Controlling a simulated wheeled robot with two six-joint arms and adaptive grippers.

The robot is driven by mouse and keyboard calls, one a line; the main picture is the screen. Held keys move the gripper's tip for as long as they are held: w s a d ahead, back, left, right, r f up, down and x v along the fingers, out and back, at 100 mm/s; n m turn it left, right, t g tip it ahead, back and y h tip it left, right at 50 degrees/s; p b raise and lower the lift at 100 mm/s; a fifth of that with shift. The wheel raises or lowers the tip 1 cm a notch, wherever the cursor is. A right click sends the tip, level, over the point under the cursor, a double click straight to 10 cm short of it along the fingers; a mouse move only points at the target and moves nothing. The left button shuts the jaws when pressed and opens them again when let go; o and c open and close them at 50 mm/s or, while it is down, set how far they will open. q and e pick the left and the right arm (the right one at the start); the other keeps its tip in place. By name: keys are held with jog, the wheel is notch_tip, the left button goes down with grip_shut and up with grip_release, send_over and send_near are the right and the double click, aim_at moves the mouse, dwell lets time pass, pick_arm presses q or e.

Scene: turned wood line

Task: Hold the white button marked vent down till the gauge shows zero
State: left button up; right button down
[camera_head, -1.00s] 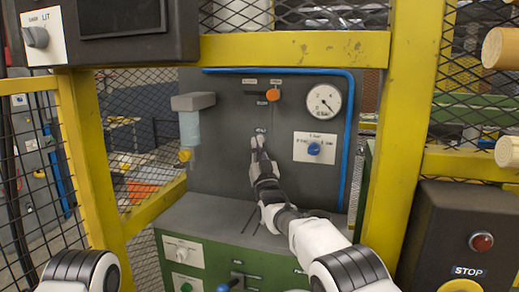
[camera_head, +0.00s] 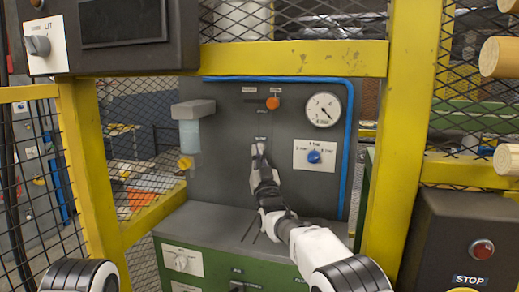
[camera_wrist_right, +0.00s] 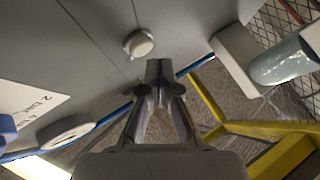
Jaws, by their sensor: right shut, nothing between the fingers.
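The white round button (camera_wrist_right: 140,42) shows on the grey panel in the right wrist view, just beyond and left of my fingertips, which look apart from it. In the head view my right gripper (camera_head: 258,150) covers it, below a small label too small to read. The right gripper (camera_wrist_right: 160,68) is shut and empty, pointing at the panel. The gauge (camera_head: 323,108) is at the panel's upper right; its needle slants to the lower right, and its figures are too small to read. My left gripper is out of view.
A blue selector knob (camera_head: 314,157) sits below the gauge and an orange knob (camera_head: 273,103) above the button. Yellow posts (camera_head: 402,150) and a crossbar (camera_head: 290,61) frame the opening.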

jog(key=shift+w, duration=0.1)
dwell(0.3)
jog(key=shift+w+d, duration=0.2)
jog(key=shift+w, duration=0.15)
jog(key=shift+s, duration=0.1)
jog(key=shift+a+b, duration=0.1)
jog(key=shift+b, duration=0.25)
dwell(3.1)
jog(key=shift+s+a+b, duration=0.1)
jog(key=shift+s+b, duration=0.3)
jog(key=shift+b, duration=0.1)
jog(key=shift+s+a+b, duration=0.25)
jog(key=shift+s+b, duration=0.5)
jog(key=shift+s, duration=0.05)
jog(key=shift+s+a+b, duration=0.25)
jog(key=shift+s+b, duration=0.45)
jog(key=shift+s, duration=0.05)
jog(key=shift+s+a+b, duration=0.25)
jog(key=shift+s+b, duration=0.5)
jog(key=shift+s, duration=0.05)
